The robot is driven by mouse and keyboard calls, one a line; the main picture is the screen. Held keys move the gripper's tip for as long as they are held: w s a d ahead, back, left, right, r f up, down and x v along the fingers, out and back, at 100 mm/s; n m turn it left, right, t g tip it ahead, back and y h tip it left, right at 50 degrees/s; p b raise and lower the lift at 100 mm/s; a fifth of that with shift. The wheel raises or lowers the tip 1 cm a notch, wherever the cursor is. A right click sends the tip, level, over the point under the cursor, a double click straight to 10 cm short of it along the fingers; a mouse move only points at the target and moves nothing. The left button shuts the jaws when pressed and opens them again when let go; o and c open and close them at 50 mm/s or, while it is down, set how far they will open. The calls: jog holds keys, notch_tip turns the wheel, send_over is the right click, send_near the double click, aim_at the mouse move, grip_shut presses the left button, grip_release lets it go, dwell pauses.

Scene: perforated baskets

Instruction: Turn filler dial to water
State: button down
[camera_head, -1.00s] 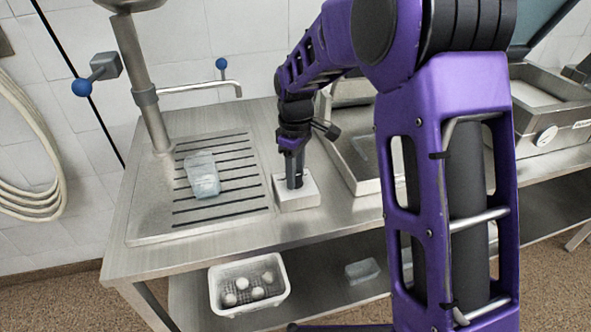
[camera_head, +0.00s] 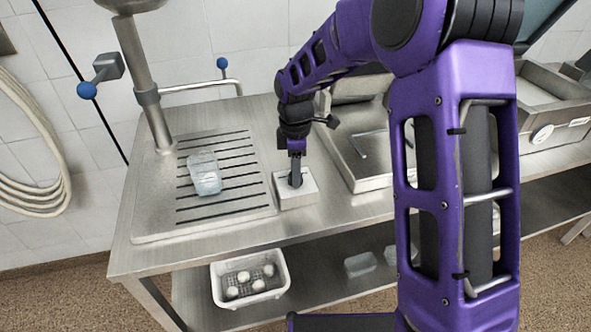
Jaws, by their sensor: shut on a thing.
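A small pale block (camera_head: 305,192), which looks like the filler dial's base, sits on the steel counter right of the slotted drain board. My gripper (camera_head: 295,181) points down onto the top of this block, its fingers close together and shut on the dial there. The fingers cover the dial, so its pointer and any water mark cannot be made out. A clear container (camera_head: 204,173) stands on the drain board (camera_head: 155,225), left of my gripper.
A steel column (camera_head: 146,95) and a blue-ended tap (camera_head: 222,64) rise behind the drain board. A perforated white basket (camera_head: 250,300) with several pale round things is on the lower shelf.

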dwell(0.3)
jog(key=shift+c, duration=2.2)
grip_release()
notch_tip(320, 180, up, 18)
jog(key=p, duration=0.1)
jog(key=shift+f, duration=0.25)
